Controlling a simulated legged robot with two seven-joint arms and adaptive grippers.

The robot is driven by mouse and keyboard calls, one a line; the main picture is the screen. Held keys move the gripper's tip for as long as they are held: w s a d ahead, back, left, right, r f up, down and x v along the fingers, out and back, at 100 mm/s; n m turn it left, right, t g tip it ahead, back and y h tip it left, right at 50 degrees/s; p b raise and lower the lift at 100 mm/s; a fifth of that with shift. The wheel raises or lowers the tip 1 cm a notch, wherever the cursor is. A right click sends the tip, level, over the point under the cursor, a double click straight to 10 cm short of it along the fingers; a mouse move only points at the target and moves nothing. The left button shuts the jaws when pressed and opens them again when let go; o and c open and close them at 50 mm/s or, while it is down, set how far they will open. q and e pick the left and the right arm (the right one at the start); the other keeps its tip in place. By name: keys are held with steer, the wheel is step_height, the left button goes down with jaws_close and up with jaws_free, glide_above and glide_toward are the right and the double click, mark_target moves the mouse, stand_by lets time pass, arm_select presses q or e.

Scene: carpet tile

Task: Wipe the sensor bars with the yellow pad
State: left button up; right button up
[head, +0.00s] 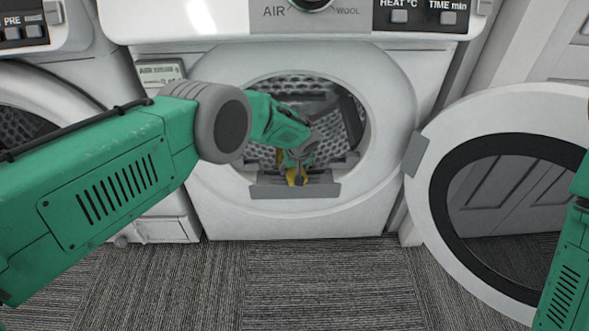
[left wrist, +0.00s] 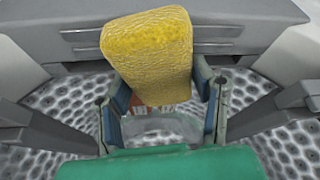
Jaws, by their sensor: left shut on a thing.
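The yellow pad (left wrist: 147,55) is held between the fingers of my left gripper (left wrist: 163,92), which is shut on it. In the left wrist view the pad stands out past the fingertips. It overlaps long grey metal strips (left wrist: 218,31) on a grey housing, which look like the sensor bars. I cannot tell whether the pad touches them. In the head view my left gripper (head: 297,158) is inside the dryer opening, low at the front lip, with a little of the pad (head: 297,177) showing. My right gripper is not in view.
The dryer (head: 215,195) has a perforated metal drum (head: 300,86). Its round door (head: 461,118) is swung open to the right. The opening's rim surrounds my left arm. Another machine (head: 75,80) stands to the left. The carpet (head: 330,285) in front is clear.

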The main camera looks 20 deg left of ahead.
arm_select(q)
step_height(320, 180, up, 6)
steer(key=p, duration=0.4)
steer(key=shift+r+p, duration=1.05)
steer(key=shift+r, duration=0.45)
steer(key=shift+d, duration=0.1)
